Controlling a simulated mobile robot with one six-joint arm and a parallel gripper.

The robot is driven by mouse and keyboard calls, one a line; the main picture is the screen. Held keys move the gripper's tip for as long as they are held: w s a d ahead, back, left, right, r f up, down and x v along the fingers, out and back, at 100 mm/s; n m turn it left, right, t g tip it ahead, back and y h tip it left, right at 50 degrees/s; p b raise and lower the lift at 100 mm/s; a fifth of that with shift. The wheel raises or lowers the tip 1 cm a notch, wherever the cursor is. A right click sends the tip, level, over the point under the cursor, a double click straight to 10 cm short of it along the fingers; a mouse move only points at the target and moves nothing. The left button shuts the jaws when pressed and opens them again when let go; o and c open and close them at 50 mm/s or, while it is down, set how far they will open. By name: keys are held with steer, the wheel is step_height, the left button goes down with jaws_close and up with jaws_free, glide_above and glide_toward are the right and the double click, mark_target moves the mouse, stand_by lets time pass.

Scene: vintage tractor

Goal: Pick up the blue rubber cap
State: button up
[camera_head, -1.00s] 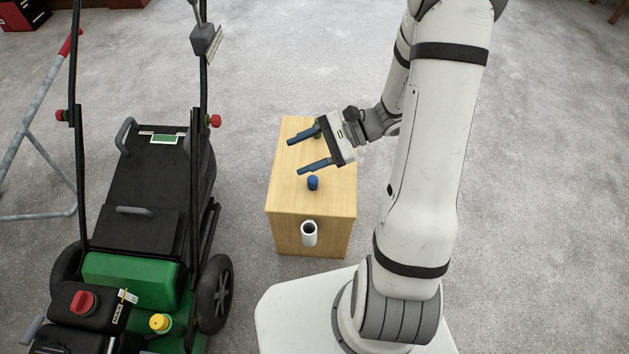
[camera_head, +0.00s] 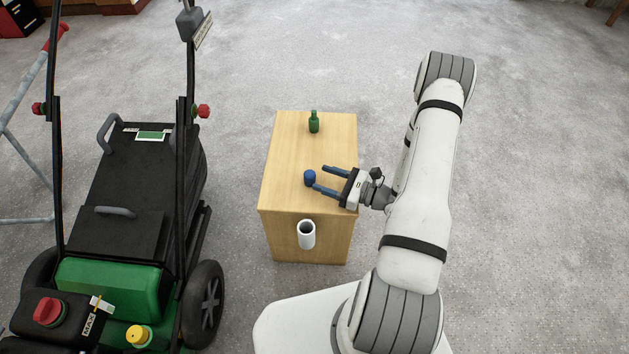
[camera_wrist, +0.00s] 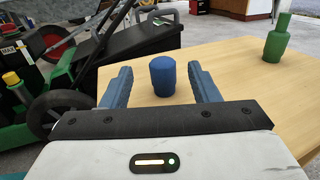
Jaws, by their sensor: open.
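The blue rubber cap (camera_head: 310,178) stands upright on the wooden box top (camera_head: 290,150), left of my gripper (camera_head: 319,178). In the wrist view the cap (camera_wrist: 162,76) appears between my two blue fingers (camera_wrist: 160,86), a little beyond their tips or level with them; I cannot tell exactly. Gaps show on both sides of the cap. My gripper is open and empty, low over the box top, reaching in from the right.
A green bottle (camera_head: 314,122) stands at the far end of the box top and also shows in the wrist view (camera_wrist: 276,40). A white tube holder (camera_head: 307,235) is on the box's front. A green and black machine (camera_head: 120,240) stands to the left.

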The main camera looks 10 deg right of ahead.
steer(key=shift+f+b+x, duration=0.1)
steer(key=shift+b+x, duration=0.3)
steer(key=shift+x, duration=1.5)
steer(key=shift+f+b+x, duration=0.15)
steer(key=shift+b+x, duration=0.25)
steer(key=shift+x, duration=1.45)
steer(key=shift+c, duration=0.2)
steer(key=c, duration=1)
